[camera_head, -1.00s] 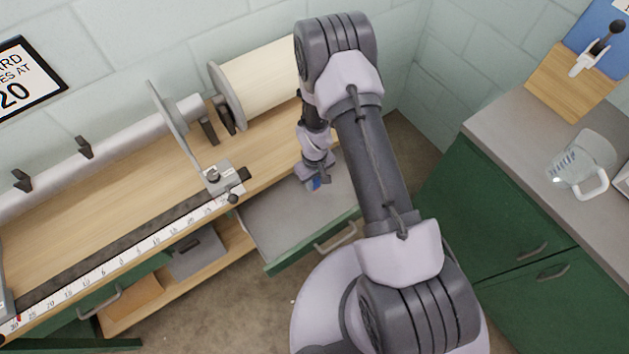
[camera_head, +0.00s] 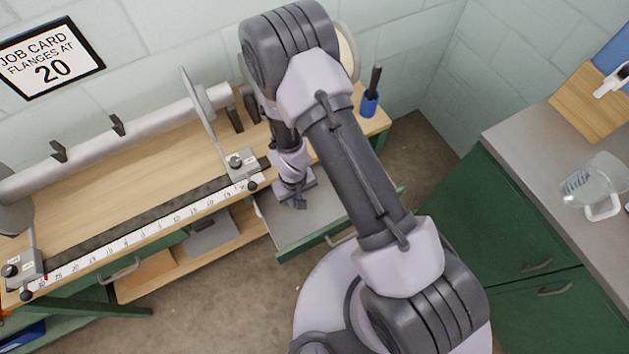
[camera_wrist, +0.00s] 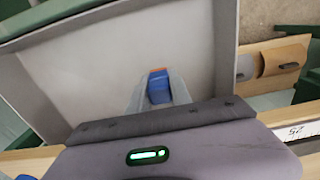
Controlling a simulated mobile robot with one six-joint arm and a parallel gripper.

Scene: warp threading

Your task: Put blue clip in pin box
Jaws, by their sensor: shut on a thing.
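The blue clip (camera_wrist: 158,87) shows in the wrist view between the fingertips of my gripper (camera_wrist: 158,98), with a small orange part beyond it. My gripper is shut on it. In the head view my gripper (camera_head: 297,202) is over the open grey drawer (camera_head: 322,207) under the bench; the clip is hardly visible there. The wrist view shows the drawer's pale floor (camera_wrist: 105,65) behind the clip, and no other object on the visible part. I cannot tell which thing is the pin box.
The wooden bench (camera_head: 120,190) carries a ruler (camera_head: 150,228), a shaft with flanges (camera_head: 195,95) and clamp blocks (camera_head: 240,168). A blue cup (camera_head: 370,104) with a dark tool stands at its right end. A grey counter (camera_head: 540,150) with a glass jug (camera_head: 592,188) is at right.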

